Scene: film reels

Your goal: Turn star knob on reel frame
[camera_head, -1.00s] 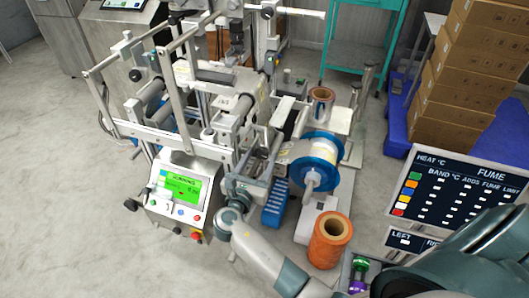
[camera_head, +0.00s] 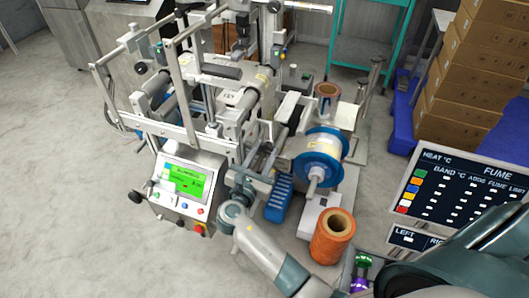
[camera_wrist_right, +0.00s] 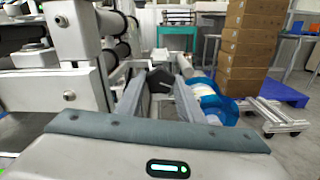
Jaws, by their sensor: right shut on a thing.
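The reel frame (camera_head: 196,140) is a tall grey metal machine with rollers, left of centre in the head view. My right arm reaches in from the lower right, and my right gripper (camera_head: 245,181) is at the lower front of the frame, beside the green-screen control panel (camera_head: 182,183). In the right wrist view a dark, angular star knob (camera_wrist_right: 159,81) sits between the two fingers of my right gripper (camera_wrist_right: 160,84), which is shut on it. In the head view the gripper and frame parts hide this knob. My left gripper is not in view.
A blue-flanged reel (camera_head: 319,155) and an orange spool (camera_head: 332,236) stand right of the gripper. A blue stepped block (camera_head: 279,198) is close beside it. Stacked cartons (camera_head: 480,70) stand at the back right. The floor at the left is clear.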

